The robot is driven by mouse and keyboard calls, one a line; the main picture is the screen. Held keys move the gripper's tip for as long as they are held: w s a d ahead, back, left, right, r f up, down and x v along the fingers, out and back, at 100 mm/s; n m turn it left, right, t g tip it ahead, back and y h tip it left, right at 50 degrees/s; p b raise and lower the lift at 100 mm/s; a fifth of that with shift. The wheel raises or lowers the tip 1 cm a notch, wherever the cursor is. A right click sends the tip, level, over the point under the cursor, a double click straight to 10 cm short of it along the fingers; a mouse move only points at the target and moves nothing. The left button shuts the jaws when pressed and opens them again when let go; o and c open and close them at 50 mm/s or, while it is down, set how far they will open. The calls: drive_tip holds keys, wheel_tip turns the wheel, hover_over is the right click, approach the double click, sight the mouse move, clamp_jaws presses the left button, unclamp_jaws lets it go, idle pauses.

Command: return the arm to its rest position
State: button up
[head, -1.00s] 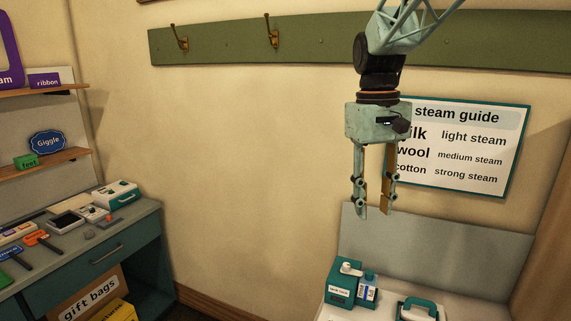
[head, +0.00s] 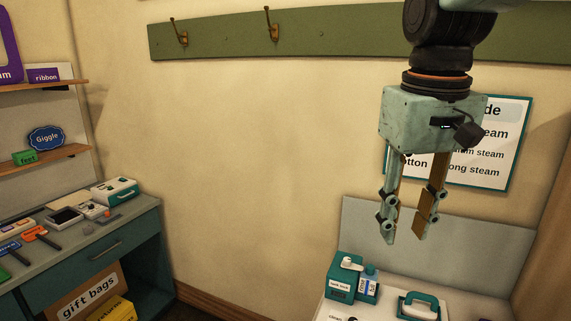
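My gripper (head: 405,236) hangs pointing down in the head view, right of the middle. Its two fingers are apart with nothing between them. It is in front of the wall and the white steam guide sign (head: 497,165), hiding much of the sign's left part. The fingertips appear above the white-topped counter at the lower right and touch nothing that I can see. The upper arm runs out of the top of the picture.
A teal box (head: 341,283), a small bottle (head: 367,282) and a teal-handled item (head: 419,306) stand on the right counter. A cluttered teal desk (head: 118,247) is at left. A green hook rail (head: 343,40) crosses the wall. The middle wall area is clear.

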drive_tip(key=s+f+t+b, duration=0.1)
drive_tip(key=s+f, duration=0.2)
drive_tip(key=s, duration=0.7)
drive_tip(key=s+f+m+t+b, duration=0.1)
drive_tip(key=s+f, duration=0.3)
drive_tip(key=s, duration=0.6)
drive_tip(key=shift+t+b, duration=0.3)
drive_tip(key=shift+b, duration=0.2)
drive_tip(key=shift+o, duration=0.4)
drive_tip(key=shift+w, duration=0.2)
idle(0.8)
